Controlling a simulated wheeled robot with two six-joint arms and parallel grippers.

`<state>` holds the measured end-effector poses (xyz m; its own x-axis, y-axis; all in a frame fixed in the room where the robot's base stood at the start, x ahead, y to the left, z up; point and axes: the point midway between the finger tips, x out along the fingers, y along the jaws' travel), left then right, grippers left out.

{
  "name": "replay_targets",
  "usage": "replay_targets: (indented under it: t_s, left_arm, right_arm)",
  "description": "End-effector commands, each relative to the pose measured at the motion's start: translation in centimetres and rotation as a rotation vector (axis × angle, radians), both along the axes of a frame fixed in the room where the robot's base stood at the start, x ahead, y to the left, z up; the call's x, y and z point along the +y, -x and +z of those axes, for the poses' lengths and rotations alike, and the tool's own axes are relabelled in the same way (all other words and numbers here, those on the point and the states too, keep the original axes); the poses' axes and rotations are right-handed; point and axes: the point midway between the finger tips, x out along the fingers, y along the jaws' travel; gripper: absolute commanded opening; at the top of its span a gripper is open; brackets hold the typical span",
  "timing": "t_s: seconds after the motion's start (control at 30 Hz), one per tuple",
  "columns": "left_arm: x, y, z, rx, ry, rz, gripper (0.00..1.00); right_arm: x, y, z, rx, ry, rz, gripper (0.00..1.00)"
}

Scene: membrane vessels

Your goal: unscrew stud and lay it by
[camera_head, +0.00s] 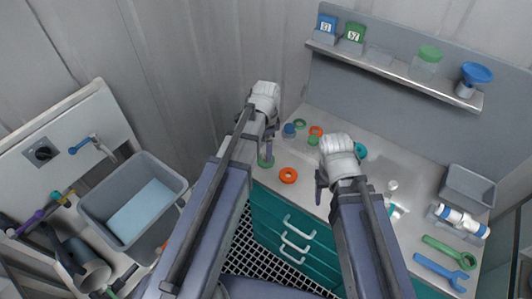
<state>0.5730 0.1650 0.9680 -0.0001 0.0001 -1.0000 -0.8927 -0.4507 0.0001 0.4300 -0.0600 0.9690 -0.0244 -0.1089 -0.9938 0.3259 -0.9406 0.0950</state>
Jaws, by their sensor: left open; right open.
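I cannot pick out a stud for certain. A white cylindrical vessel with blue bands (462,221) lies tilted at the right end of the grey bench. Small white parts (392,186) stand left of it, near the middle of the bench, too small to make out. My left gripper (268,150) is over the left end of the bench, close to a green ring, open and with nothing seen in it. My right gripper (319,188) is over the bench's front edge, right of an orange ring (288,175), open; its wrist partly hides the bench behind it.
A green wrench (450,252) and a blue wrench (440,272) lie at the front right. A grey bin (468,188) stands behind the vessel. Several coloured rings and caps lie between my grippers. A shelf (400,75) holds containers. A sink (130,205) is at left.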

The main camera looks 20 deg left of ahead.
Motion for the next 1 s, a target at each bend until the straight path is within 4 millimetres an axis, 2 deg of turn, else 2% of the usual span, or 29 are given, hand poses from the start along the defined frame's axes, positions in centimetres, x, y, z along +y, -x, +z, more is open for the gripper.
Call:
replay_targets:
  t_s: [0.23, 0.3, 0.5, 0.7, 1.0]
  left_arm:
    - [0.0, 0.0, 0.0, 0.0, 0.0, -0.34, 1.0]
    - [0.0, 0.0, -1.7, 0.0, 0.0, -0.335, 1.0]
    - [0.0, 0.0, -3.5, 0.0, 0.0, -0.332, 1.0]
    - [0.0, 0.0, -4.2, 0.0, 0.0, -0.331, 1.0]
    - [0.0, 0.0, -4.2, 0.0, 0.0, -0.33, 1.0]
  right_arm:
    - [0.0, 0.0, 0.0, 0.0, 0.0, 0.0, 0.59]
    - [0.0, 0.0, -1.7, 0.0, 0.0, 0.0, 0.59]
    - [0.0, 0.0, -3.5, 0.0, 0.0, 0.0, 0.59]
    - [0.0, 0.0, -4.2, 0.0, 0.0, 0.0, 0.59]
    - [0.0, 0.0, -4.2, 0.0, 0.0, 0.0, 0.59]
